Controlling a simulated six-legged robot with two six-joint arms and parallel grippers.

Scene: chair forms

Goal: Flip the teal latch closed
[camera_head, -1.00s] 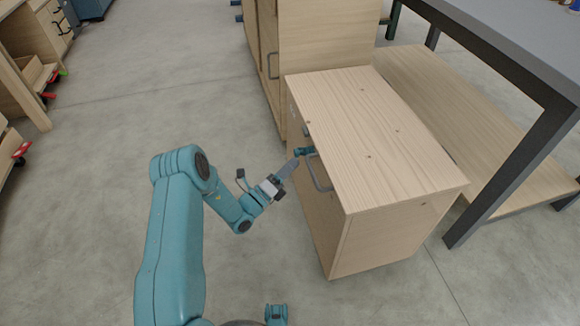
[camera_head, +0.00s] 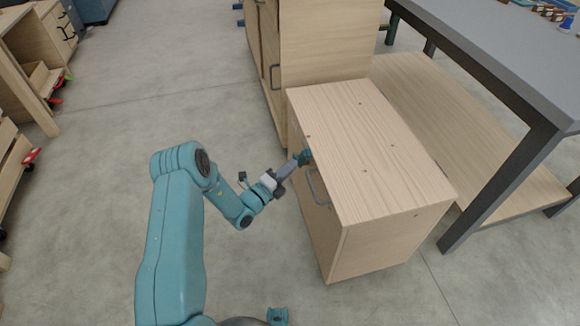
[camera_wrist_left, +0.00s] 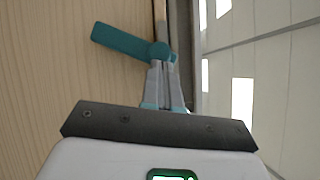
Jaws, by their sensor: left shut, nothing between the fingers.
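The teal latch (camera_head: 305,156) is on the front of the wooden cabinet (camera_head: 375,150), near its top edge and beyond the handle. In the left wrist view the latch shows as a flat teal bar (camera_wrist_left: 118,40) slanting up and left from a round pivot (camera_wrist_left: 160,51), against pale wood. My left gripper (camera_head: 296,163) is shut and empty, with its fingertips at the latch. In the left wrist view its fingers (camera_wrist_left: 161,72) reach the pivot end; I cannot tell whether they touch it.
A grey bar handle (camera_head: 318,187) sits on the cabinet front, close to my left gripper. A taller wooden cabinet (camera_head: 325,45) stands behind. A dark-framed workbench (camera_head: 500,50) with a low wooden shelf is at the right.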

